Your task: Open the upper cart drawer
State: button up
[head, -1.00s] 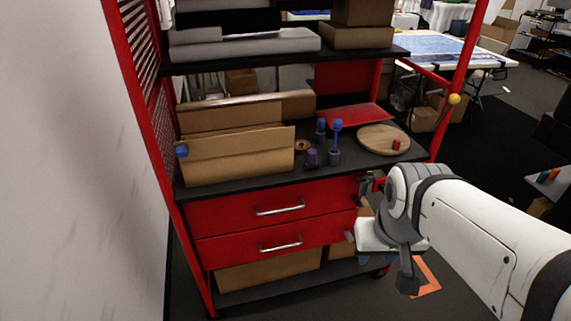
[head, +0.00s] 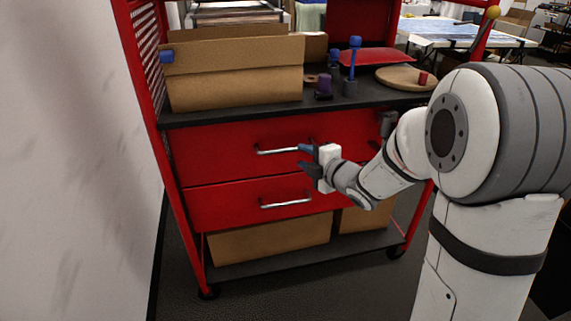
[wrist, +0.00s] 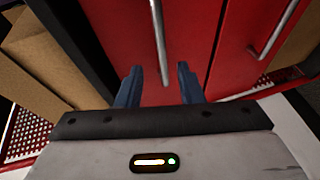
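The upper cart drawer (head: 220,164) is red and looks shut, with a silver bar handle (head: 275,151) on its front. My gripper (head: 303,157) is open and empty, in front of the drawer near the right end of this handle. In the wrist view the two blue-grey fingers of my gripper (wrist: 159,86) are spread apart. The upper handle (wrist: 157,30) runs lengthwise in the picture, beyond the fingertips and roughly in line with the gap between them. I cannot tell whether a finger touches it.
The lower drawer (head: 225,208) with its own handle (head: 286,203) is just below. A cardboard box (head: 235,80), a purple cup (head: 323,86), a blue-topped tool (head: 353,60) and a round wooden board (head: 405,77) stand on the cart top. A pale wall (head: 70,160) is on the left.

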aim_at(286, 149)
jog(key=shift+n+y, duration=0.3)
jog(key=shift+n, duration=0.1)
jog(key=x, duration=0.5)
jog(key=b+x, duration=0.1)
jog(key=x, duration=0.2)
jog(key=shift+s+a+f, duration=0.1)
jog(key=shift+a+f, duration=0.15)
jog(key=shift+a, duration=0.15)
jog(key=shift+c, duration=0.2)
grip_shut()
